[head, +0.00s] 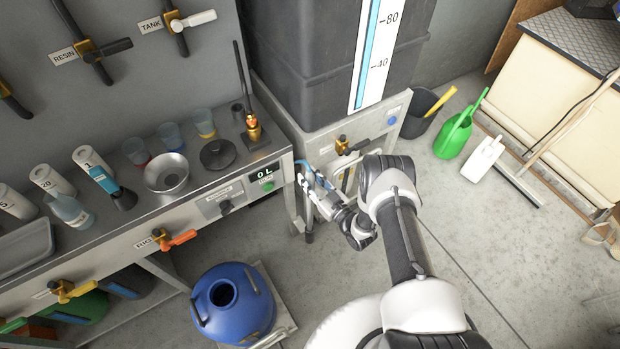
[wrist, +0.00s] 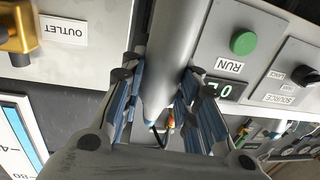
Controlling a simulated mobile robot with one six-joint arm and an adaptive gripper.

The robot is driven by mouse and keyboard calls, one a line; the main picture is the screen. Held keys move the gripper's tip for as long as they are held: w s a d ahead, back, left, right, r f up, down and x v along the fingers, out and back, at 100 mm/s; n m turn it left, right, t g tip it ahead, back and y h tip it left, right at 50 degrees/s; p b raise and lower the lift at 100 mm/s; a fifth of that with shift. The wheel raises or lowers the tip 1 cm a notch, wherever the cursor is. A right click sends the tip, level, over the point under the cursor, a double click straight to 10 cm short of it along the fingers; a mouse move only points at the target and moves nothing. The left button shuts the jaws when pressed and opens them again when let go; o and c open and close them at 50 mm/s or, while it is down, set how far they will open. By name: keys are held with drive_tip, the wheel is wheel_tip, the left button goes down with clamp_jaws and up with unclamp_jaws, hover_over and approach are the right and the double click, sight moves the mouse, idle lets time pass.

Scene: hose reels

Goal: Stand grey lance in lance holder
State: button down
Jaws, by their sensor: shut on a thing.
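My gripper (head: 312,182) is in front of the bench's right end, beside the control panel, and is shut on the grey lance (head: 308,228). In the wrist view the lance (wrist: 175,45) is a smooth grey tube with a rounded, tapering end, between the blue-padded fingers of my gripper (wrist: 160,85). In the head view a dark grey length of it hangs below the fingers; the rest is hidden by my gripper. I cannot tell for sure which fitting is the lance holder; a small dark open cup (head: 238,111) stands at the bench's back right.
A blue drum (head: 236,304) stands on the floor. A dark tank (head: 300,55) rises behind my gripper.

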drive_tip(key=c, duration=1.2)
unclamp_jaws()
drive_tip(key=shift+o, duration=0.2)
drive_tip(key=shift+s+d, duration=0.1)
drive_tip(key=v, duration=1.1)
drive_tip(key=shift+s+d, duration=0.2)
drive_tip(key=shift+s, duration=0.1)
